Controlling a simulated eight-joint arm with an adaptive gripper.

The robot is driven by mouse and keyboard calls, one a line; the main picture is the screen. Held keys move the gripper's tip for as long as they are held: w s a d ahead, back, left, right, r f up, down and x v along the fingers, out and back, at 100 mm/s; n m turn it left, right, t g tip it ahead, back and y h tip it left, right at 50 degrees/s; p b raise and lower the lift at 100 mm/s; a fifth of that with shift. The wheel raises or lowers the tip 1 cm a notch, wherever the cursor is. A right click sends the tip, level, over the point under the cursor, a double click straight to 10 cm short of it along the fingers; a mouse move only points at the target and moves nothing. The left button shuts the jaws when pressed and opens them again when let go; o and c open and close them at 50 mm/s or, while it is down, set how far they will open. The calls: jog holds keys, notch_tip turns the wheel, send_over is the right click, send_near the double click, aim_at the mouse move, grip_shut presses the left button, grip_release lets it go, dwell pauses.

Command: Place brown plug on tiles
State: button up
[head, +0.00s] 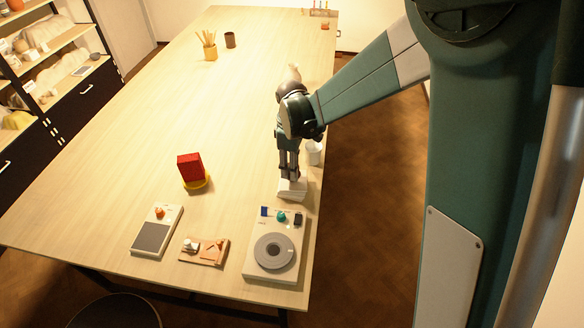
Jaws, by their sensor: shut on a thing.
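My gripper (290,178) points down at the right side of the table, its fingers close together just above a pale, low stack that looks like the tiles (292,193). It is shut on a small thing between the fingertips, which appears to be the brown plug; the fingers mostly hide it. I cannot tell whether the plug touches the tiles.
In front of the tiles stands a white device with a grey disc (273,251). To its left are a small wooden board (214,254), a scale (153,238) and a red block (189,167) on a yellow dish. A white cup (314,155) stands behind my gripper. The table's middle is clear.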

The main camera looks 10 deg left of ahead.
jog(key=shift+f, duration=0.15)
jog(key=o, duration=0.9)
notch_tip(320, 180, up, 12)
jog(key=shift+r, duration=0.2)
dwell(0.5)
jog(key=shift+d, duration=0.1)
dwell(0.7)
